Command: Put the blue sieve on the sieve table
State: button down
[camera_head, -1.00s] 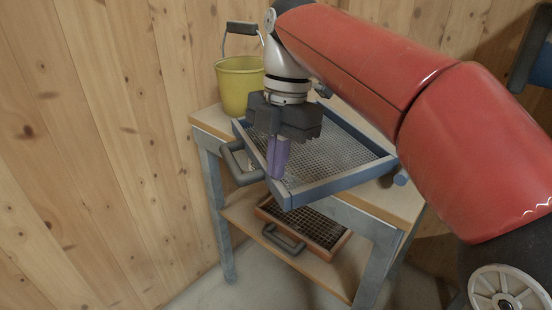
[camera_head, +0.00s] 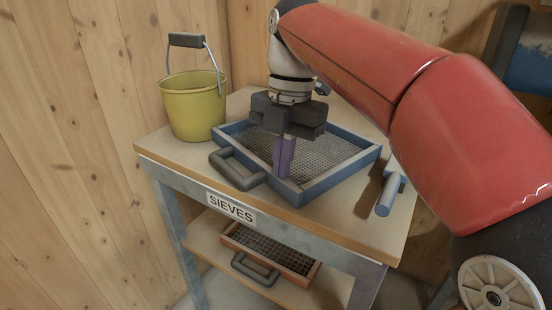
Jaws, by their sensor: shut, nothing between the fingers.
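The blue sieve (camera_head: 340,176) lies on the wooden top of the sieve table (camera_head: 355,222), its mesh facing up. Its grey handle (camera_head: 233,170) points to the front left, towards the table's front edge. The table bears a "SIEVES" label (camera_head: 231,207) on its front rail. My gripper (camera_head: 284,172) points down over the sieve's front part, with its purple fingers shut and empty. The fingertips are close to the sieve's front rim; I cannot tell whether they touch it. My gripper hides part of the mesh.
A yellow bucket (camera_head: 192,108) with a raised handle stands on the table, left of the sieve. A blue cylindrical thing (camera_head: 388,195) is at the table's right edge. An orange-framed sieve (camera_head: 273,252) lies on the lower shelf. A wooden wall (camera_head: 70,120) bounds the left.

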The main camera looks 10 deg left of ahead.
jog(key=shift+w+d+f, duration=0.15)
jog(key=shift+f, duration=0.3)
jog(key=shift+w+r+p, duration=0.1)
jog(key=shift+r+p, duration=0.7)
jog(key=shift+p, duration=0.05)
notch_tip(320, 180, up, 7)
jog(key=w, duration=0.1)
jog(key=shift+d, duration=0.2)
